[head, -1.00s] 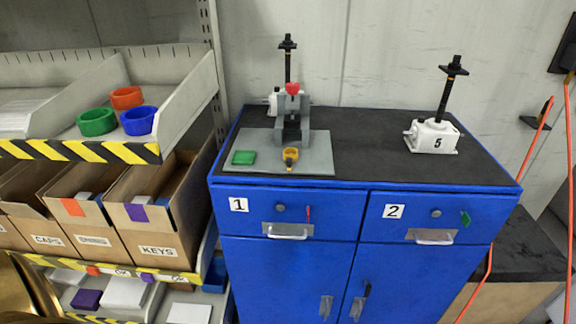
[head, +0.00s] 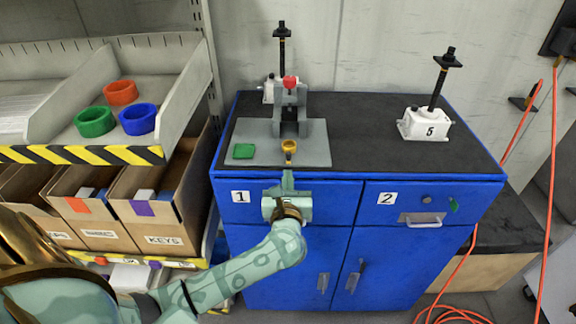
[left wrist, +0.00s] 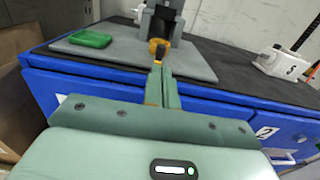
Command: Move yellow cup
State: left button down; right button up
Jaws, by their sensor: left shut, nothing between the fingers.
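The small yellow cup (head: 289,146) stands on the grey plate (head: 318,150) of the fixture, in front of its grey upright (head: 290,115). In the left wrist view the yellow cup (left wrist: 158,46) is just beyond my fingertips, with a dark part at its front. My left gripper (head: 288,176) is shut and empty, in front of the cabinet's top edge and short of the cup. My right gripper is not in view.
A green square (head: 243,151) lies on the plate's left. A red knob (head: 290,82) tops the fixture. White jack 5 (head: 428,126) stands at right on the black cabinet top (head: 365,135). Orange, green and blue rings sit on the left shelf. Orange hoses hang at right.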

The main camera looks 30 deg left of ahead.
aim_at(289, 159)
pick_arm(q)
jog(key=x, duration=0.5)
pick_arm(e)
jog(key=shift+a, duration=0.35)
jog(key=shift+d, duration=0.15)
